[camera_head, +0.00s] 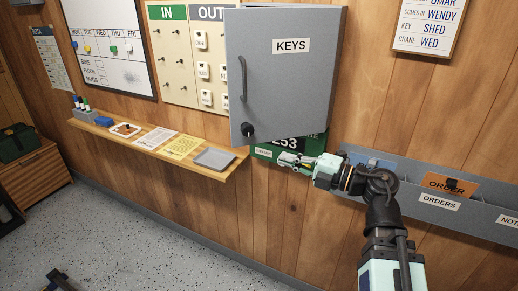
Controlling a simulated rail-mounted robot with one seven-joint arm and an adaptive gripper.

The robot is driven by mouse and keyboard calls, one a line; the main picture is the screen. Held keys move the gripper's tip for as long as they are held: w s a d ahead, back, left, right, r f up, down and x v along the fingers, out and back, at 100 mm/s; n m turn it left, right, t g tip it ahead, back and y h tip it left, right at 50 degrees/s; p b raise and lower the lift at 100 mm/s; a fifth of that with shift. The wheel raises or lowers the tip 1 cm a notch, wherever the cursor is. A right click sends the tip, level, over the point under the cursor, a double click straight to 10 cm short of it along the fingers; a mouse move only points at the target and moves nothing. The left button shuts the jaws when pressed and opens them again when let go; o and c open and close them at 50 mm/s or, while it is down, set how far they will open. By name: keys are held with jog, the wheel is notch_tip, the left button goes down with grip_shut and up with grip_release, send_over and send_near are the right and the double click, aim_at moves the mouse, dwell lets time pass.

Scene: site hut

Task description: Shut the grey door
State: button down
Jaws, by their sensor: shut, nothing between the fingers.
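The grey door (285,85) is the front of a wall cabinet labelled KEYS. It has a curved dark handle on its left side and a black round knob near its lower left corner. It appears to stand ajar, tilted out from the wall; the gap behind it is hidden. My gripper (284,161) is shut and empty, just below the door's lower edge, in front of a green sign (290,146). I cannot tell whether it touches the door or the sign.
A wooden shelf (208,172) with papers and a grey pad lies to the left. A grey wall rack (480,212) with ORDERS pockets is on the right. An IN/OUT board (180,60) and a whiteboard (105,65) hang left of the door. Floor below is open.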

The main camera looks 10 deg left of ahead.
jog(key=p, duration=0.2)
send_near(238, 140)
jog(key=s+a, duration=0.2)
jog(key=a, duration=0.2)
jog(key=w+a, duration=0.2)
jog(key=w, duration=0.1)
jog(key=shift+r, duration=0.1)
jog(key=shift+w+a, duration=0.15)
jog(key=shift+w, duration=0.15)
jog(key=shift+w, duration=0.15)
